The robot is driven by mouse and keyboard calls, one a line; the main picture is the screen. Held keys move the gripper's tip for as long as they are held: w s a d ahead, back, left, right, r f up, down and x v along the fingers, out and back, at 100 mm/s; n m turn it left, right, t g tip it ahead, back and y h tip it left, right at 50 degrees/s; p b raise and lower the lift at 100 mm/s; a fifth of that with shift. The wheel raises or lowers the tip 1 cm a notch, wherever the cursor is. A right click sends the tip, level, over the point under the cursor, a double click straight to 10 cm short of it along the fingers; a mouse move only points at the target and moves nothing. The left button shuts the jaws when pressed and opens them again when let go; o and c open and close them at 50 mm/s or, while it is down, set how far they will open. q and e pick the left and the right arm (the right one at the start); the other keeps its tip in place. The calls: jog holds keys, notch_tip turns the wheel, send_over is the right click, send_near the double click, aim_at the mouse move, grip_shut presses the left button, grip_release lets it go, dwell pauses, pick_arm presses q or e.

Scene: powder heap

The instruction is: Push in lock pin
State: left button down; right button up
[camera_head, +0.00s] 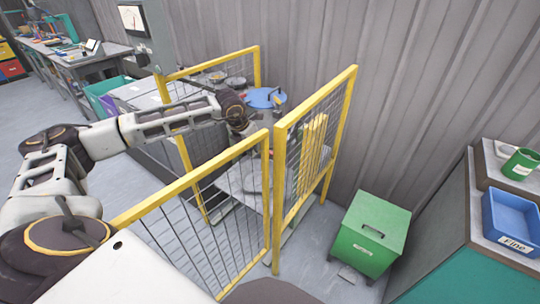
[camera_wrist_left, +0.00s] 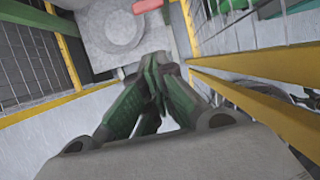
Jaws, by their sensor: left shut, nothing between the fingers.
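My left arm reaches over the yellow-framed mesh fence (camera_head: 190,181), with its left gripper (camera_head: 252,130) inside the enclosure, small and partly hidden behind the fence post. In the left wrist view the green fingers of the left gripper (camera_wrist_left: 160,72) are together and empty. A red piece (camera_wrist_left: 150,5), cut off by the top edge, sits beyond the fingertips next to a grey plate with a round disc (camera_wrist_left: 110,28). I cannot tell whether the red piece is the lock pin; no pin can be made out clearly. My right gripper is not in view.
The yellow gate panel (camera_head: 351,90) stands right of the left gripper. A blue round lid (camera_head: 265,98) is behind it. A green lidded bin (camera_head: 370,232) stands on the floor outside. A counter with a blue tray (camera_head: 512,215) is at the right.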

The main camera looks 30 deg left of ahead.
pick_arm(q)
jog(key=shift+s+r, duration=0.1)
jog(key=shift+s, duration=0.05)
jog(key=w+f, duration=0.7)
jog(key=f, duration=0.2)
jog(key=shift+w+d+f+p, duration=0.2)
jog(key=shift+w+d+p, duration=0.05)
jog(key=shift+w+p, duration=0.2)
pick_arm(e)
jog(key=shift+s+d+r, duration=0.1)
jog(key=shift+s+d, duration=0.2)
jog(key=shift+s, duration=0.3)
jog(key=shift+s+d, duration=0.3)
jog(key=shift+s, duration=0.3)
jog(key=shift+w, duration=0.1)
